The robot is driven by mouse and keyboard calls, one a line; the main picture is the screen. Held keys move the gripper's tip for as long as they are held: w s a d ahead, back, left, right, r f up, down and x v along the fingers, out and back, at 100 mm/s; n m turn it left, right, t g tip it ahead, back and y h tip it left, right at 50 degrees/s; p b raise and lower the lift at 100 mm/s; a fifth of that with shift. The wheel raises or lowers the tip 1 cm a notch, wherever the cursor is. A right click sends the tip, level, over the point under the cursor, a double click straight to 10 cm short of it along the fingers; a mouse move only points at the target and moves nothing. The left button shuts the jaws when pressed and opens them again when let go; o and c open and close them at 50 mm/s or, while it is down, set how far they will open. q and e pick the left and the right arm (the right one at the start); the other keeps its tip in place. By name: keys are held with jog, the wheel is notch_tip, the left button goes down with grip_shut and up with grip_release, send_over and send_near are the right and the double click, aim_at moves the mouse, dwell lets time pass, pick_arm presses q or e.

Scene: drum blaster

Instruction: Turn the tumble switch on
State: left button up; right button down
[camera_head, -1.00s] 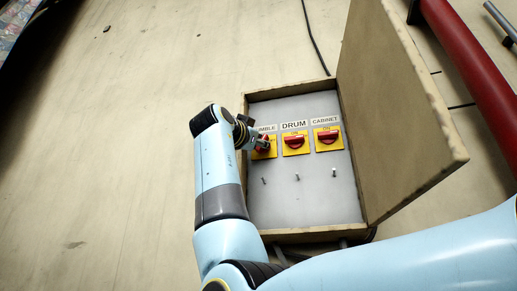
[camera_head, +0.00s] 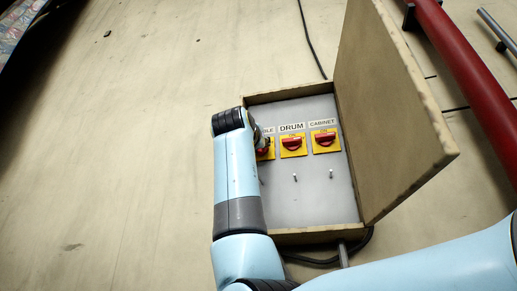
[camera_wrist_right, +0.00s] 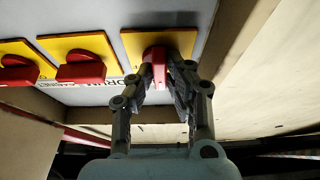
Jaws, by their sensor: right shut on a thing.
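The tumble switch is the left one of three red knobs on yellow plates in the head view, where its plate (camera_head: 270,153) and label are partly covered by my right wrist. In the right wrist view its red knob (camera_wrist_right: 156,66) sits between the two fingers of my right gripper (camera_wrist_right: 158,80), which is shut on it. The knob's handle looks narrow and points towards the gripper there, unlike its neighbours' handles, which lie across their plates. In the head view my right gripper (camera_head: 264,144) is mostly hidden behind the wrist. My left gripper is not in view.
The drum switch (camera_head: 293,144) and cabinet switch (camera_head: 325,140) sit to the right on the grey panel (camera_head: 312,205). Several small metal toggles are below. The wooden box's door (camera_head: 390,110) stands open at the right. A red pipe (camera_head: 465,70) runs beyond it.

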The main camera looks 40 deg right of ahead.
jog(key=shift+f, duration=0.15)
jog(key=c, duration=1.3)
grip_release()
jog(key=shift+c, duration=0.2)
jog(key=v, duration=0.7)
jog(key=shift+s+a, duration=0.15)
jog(key=shift+f, duration=0.15)
